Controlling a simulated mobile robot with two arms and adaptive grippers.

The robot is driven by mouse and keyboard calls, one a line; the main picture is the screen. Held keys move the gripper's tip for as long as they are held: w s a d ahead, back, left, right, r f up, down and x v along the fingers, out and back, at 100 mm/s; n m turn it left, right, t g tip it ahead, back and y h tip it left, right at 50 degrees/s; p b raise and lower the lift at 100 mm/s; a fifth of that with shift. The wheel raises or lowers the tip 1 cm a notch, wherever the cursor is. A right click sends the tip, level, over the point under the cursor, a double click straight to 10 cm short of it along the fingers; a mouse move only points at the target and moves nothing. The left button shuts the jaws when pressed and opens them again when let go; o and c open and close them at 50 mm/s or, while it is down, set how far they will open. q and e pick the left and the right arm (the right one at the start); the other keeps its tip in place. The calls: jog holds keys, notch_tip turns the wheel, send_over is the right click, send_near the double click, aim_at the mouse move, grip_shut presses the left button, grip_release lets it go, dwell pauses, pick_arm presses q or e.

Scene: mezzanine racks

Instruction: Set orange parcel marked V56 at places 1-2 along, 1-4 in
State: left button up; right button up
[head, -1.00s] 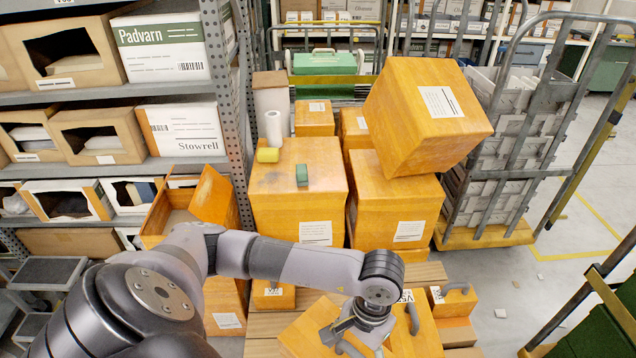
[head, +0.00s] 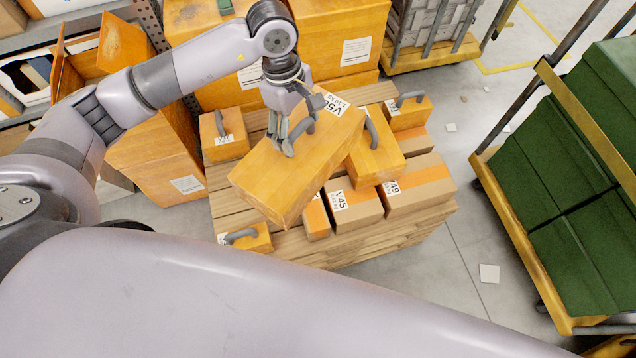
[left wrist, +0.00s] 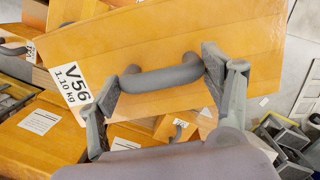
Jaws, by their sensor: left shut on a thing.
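The orange parcel marked V56 (head: 270,178) is a long box with a grey handle and a white label at its far right end. My left gripper (head: 292,140) is shut on that handle. In the left wrist view the fingers (left wrist: 160,80) grip the handle's two ends, and the V56 label shows on the parcel (left wrist: 190,35). The parcel lies obliquely over the wooden pallet (head: 325,256) and hides part of it. Whether its underside touches anything is hidden. My right gripper is out of view.
Several handled orange parcels stand on the pallet, one right beside V56 (head: 376,155). Boxes marked V45 (head: 355,207) and V49 (head: 420,193) are at its front right. Large orange boxes (head: 335,25) stand behind. A cart with green crates (head: 570,190) is at right; floor between is mostly clear.

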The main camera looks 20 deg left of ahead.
aim_at(315, 126)
pick_arm(q)
jog(key=w+n+b, duration=0.2)
jog(key=n, duration=0.1)
jog(key=w+d+n+t+b, duration=0.1)
jog(key=w+n+b, duration=0.1)
jog(key=n, duration=0.1)
jog(key=shift+w+d+n, duration=0.15)
jog(key=shift+w+n, duration=0.15)
jog(key=n, duration=0.1)
jog(key=w+n+b, duration=0.1)
jog(key=w+r+n, duration=0.1)
jog(key=shift+d+n+t+b, duration=0.3)
jog(key=shift+d+b, duration=0.05)
jog(key=shift+b, duration=0.05)
jog(key=shift+w+f, duration=0.1)
notch_tip(315, 126, down, 16)
jog(key=shift+f+p, duration=0.2)
jog(key=shift+p, duration=0.2)
notch_tip(315, 126, down, 3)
jog(key=shift+f, duration=0.2)
jog(key=shift+f+b, duration=0.35)
jog(key=shift+b, duration=0.05)
jog(key=o, duration=2)
jog(key=shift+c, duration=0.2)
